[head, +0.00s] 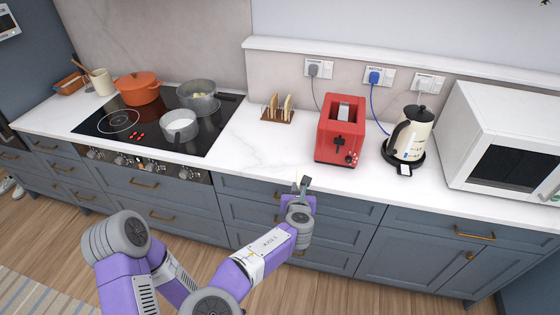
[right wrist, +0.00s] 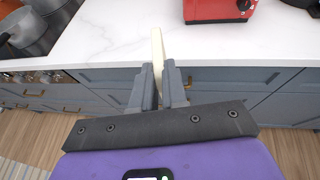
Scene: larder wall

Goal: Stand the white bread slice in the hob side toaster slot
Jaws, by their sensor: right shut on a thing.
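My right gripper (head: 302,184) is shut on the white bread slice (right wrist: 157,48), which stands up edge-on between the fingers in the right wrist view. In the head view only a small pale piece of the slice (head: 298,174) shows. The gripper is at the front edge of the counter, in front of and left of the toaster. The red toaster (head: 334,151) stands upright on the counter, with its slot opening on top. Its slots are too small to tell apart; its front also shows in the right wrist view (right wrist: 228,10). My left gripper is not in view.
A wooden rack (head: 278,116) with upright slices stands left of the toaster. The black hob (head: 150,135) with pots is farther left. A cream kettle (head: 411,135) and a white microwave (head: 466,115) stand right. The counter (head: 262,160) before the rack is clear.

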